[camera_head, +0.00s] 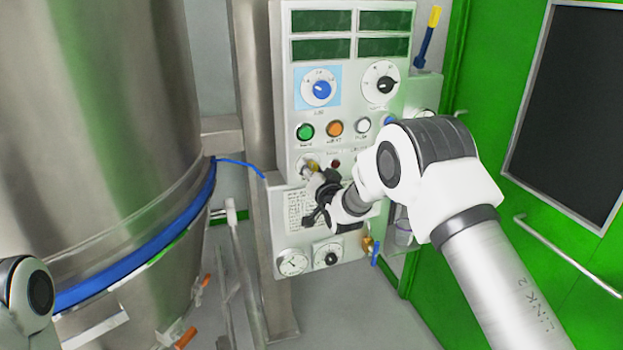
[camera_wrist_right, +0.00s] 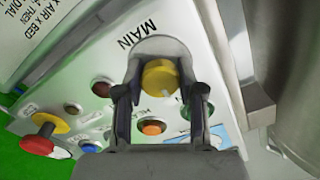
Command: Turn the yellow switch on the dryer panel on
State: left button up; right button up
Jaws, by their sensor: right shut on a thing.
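The yellow switch (camera_head: 312,165) is a small round knob on the grey-white dryer panel (camera_head: 284,115), below the row of coloured buttons. In the right wrist view the yellow switch (camera_wrist_right: 159,76) sits beside the printed word MAIN. My right gripper (camera_head: 316,178) is at the panel and partly covers the switch in the head view. In the wrist view the right gripper's (camera_wrist_right: 159,92) two dark fingers stand on either side of the knob, shut on it. Which way the switch is turned is not clear. Only part of my left arm shows at the lower left; its gripper is out of view.
Green (camera_head: 305,131), orange (camera_head: 335,128) and white (camera_head: 363,125) buttons sit just above the switch. Blue (camera_head: 321,89) and black (camera_head: 384,84) dials are higher. A large steel vessel (camera_head: 90,130) stands left; green doors (camera_head: 480,100) are right.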

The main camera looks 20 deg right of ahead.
jog(key=m+b, duration=0.2)
jog(key=m, duration=0.1)
jog(key=shift+f, duration=0.15)
jog(key=shift+m+b, duration=0.6)
jog(key=shift+m, duration=0.7)
jog(key=o, duration=1.2)
jog(key=shift+c, duration=0.2)
jog(key=shift+s, duration=0.1)
jog(key=s, duration=1.1)
jog(key=shift+s+d, duration=0.25)
jog(key=shift+s, duration=0.15)
